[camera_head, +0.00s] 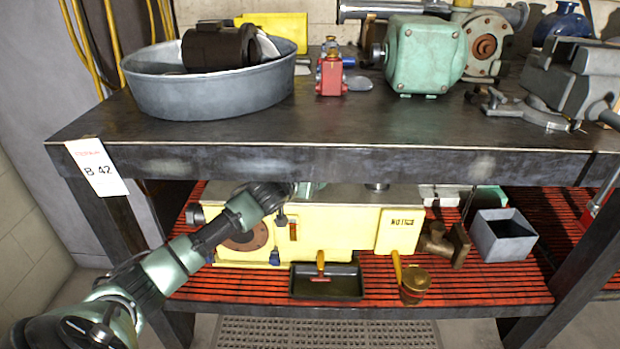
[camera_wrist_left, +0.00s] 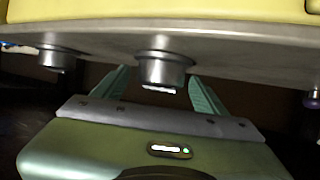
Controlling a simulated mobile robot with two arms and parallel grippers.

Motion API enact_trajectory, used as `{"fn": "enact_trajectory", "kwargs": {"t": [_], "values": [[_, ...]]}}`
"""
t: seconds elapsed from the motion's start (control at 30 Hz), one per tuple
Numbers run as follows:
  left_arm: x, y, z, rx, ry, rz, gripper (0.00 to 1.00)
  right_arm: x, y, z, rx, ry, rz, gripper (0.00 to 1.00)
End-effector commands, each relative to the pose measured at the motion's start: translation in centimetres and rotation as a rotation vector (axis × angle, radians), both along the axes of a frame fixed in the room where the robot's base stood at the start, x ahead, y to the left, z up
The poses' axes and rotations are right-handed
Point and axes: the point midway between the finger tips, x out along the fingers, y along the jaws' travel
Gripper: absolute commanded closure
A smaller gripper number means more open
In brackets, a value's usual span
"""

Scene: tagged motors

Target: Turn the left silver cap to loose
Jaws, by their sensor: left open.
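A yellow machine (camera_head: 335,222) with a grey metal top stands on the lower shelf; its yellow side shows in the left wrist view (camera_wrist_left: 140,9). In that view, which looks upside down, a silver cap (camera_wrist_left: 165,70) sticks out from the metal top between the two green fingers of my open left gripper (camera_wrist_left: 157,78). I cannot tell whether the fingers touch it. The other silver cap (camera_wrist_left: 55,57) is to the left there and shows in the head view (camera_head: 377,186). In the head view my left gripper (camera_head: 306,189) is over the machine's top, partly hidden under the workbench, and hides the left cap.
The workbench top (camera_head: 300,140) overhangs the shelf closely above my left arm. A black tray (camera_head: 327,283), a brass cup (camera_head: 414,285) and a grey box (camera_head: 502,236) stand on the red slatted shelf. A grey basin (camera_head: 210,95) and a green pump (camera_head: 424,55) are on top.

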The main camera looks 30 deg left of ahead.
Motion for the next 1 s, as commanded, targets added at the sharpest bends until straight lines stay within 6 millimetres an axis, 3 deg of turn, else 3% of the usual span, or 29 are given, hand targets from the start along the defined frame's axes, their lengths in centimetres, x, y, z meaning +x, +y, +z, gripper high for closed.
{"fn": "enact_trajectory", "kwargs": {"t": [0.2, 0.47, 0.6, 0.7, 0.93, 1.0], "values": [[0.9, 0.1, -0.3, 0.001, -0.002, -0.001, 0.28, 1.3, 0.4, 0.4, 0.012, -0.059, 0.005, 0.64], [1.0, 0.1, -0.3, 0.001, -0.002, -0.001, 0.28, 1.3, 0.4, 0.4, 0.013, -0.062, 0.005, 0.64], [1.0, 0.1, -0.3, 0.001, -0.002, -0.001, 0.67, 1.3, 0.4, 0.4, 0.013, -0.062, 0.005, 0.64], [1.0, 0.1, -0.3, 0.001, -0.002, 0.000, 0.89, 1.3, 0.4, 0.4, 0.013, -0.062, 0.005, 0.64], [1.0, 0.0, -0.3, 0.000, -0.002, 0.017, 0.89, 1.0, 0.3, 0.5, 0.009, -0.046, 0.004, 0.64], [1.1, -0.1, -0.2, 0.001, -0.002, 0.035, 0.89, 0.0, 0.1, 0.2, 0.001, -0.002, 0.000, 0.64]]}}
